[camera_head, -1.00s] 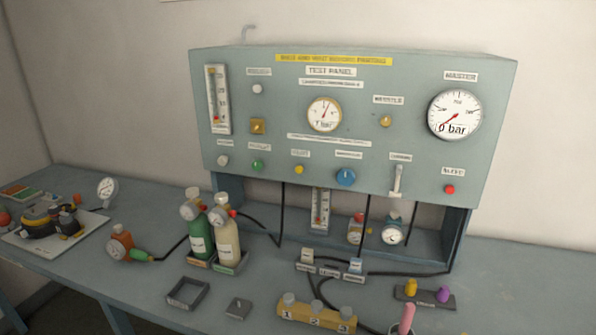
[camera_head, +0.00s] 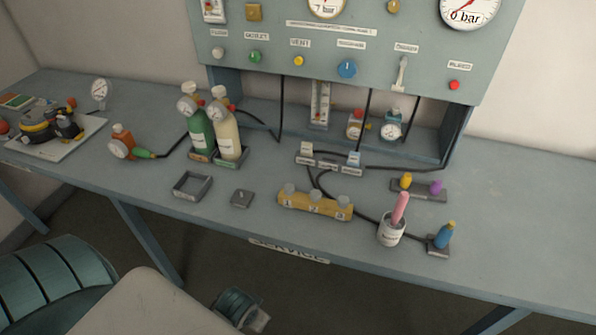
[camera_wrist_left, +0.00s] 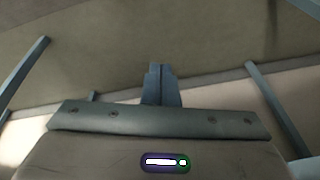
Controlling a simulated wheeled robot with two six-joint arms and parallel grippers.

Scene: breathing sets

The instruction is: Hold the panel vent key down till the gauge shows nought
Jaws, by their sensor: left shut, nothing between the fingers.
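The test panel (camera_head: 420,60) stands at the back of the bench. Its vent key, a small yellow button (camera_head: 299,61) under a "VENT" label, sits in the lower row. The centre gauge (camera_head: 327,8) is cut by the top edge and reads about 7 bar. The master gauge (camera_head: 468,10) at right reads 0 bar. My left gripper (camera_wrist_left: 161,72) shows in the left wrist view, its fingers together and empty, away from the panel. I cannot make out its fingertips in the head view. My right gripper is in neither view.
Beside the vent key are a green button (camera_head: 256,57) and a blue knob (camera_head: 347,69). A red button (camera_head: 454,85) is at right. Two bottles (camera_head: 227,140), a yellow block (camera_head: 315,205) and a white cup (camera_head: 391,232) stand on the bench (camera_head: 520,220), clear at right.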

